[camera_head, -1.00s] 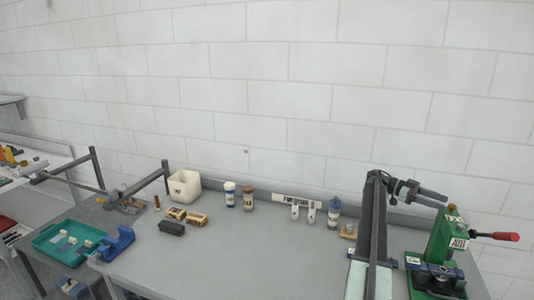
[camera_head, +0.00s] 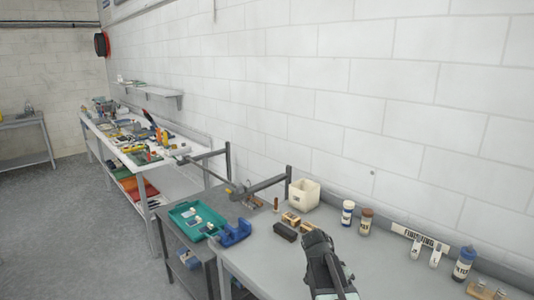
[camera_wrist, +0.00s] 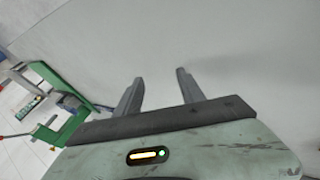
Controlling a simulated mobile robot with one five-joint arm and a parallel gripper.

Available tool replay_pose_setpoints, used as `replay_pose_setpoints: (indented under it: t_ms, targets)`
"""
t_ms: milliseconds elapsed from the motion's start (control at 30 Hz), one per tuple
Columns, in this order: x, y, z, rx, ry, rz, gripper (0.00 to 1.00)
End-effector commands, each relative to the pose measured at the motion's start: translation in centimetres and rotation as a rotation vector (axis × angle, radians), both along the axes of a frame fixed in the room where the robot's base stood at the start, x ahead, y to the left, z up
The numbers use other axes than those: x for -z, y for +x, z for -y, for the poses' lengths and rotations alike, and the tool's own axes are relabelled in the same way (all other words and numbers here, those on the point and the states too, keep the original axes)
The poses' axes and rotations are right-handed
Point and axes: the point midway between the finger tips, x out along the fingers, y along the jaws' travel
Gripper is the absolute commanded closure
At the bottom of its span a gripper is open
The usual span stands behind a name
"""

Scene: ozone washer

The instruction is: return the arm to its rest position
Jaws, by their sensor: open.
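My arm (camera_head: 326,268), black and pale green, shows at the bottom of the head view, in front of the grey bench (camera_head: 385,262). It covers part of the bench. My gripper cannot be made out clearly in that view. In the wrist view my gripper (camera_wrist: 159,78) has its two dark fingers apart, with nothing between them. Plain pale grey surface lies beyond the fingertips.
Near my arm on the bench are a black block (camera_head: 285,231), a cream container (camera_head: 304,194) and two bottles. A teal tray (camera_head: 196,219) stands left. A green press (camera_wrist: 75,104) shows left in the wrist view. Open floor (camera_head: 75,225) lies at far left.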

Motion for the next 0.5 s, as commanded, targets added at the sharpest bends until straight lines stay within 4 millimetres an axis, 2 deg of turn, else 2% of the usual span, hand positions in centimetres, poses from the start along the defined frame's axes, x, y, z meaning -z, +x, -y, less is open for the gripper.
replay_pose_setpoints:
  t_ms: [33,100,200,300,400,500]
  targets:
    - [1.1,-2.4,-3.5,-0.124,0.109,-0.024,0.54]
    - [2.4,-4.5,-7.5,-0.312,0.278,-0.050,0.54]
    - [3.3,-6.1,-11.5,-0.560,0.468,-0.053,0.54]
    - [3.5,-5.5,-13.7,-0.744,0.556,-0.050,0.54]
    - [3.5,-5.0,-14.0,-0.854,0.565,-0.064,0.54]
    - [3.5,-4.9,-14.1,-0.893,0.564,-0.076,0.54]
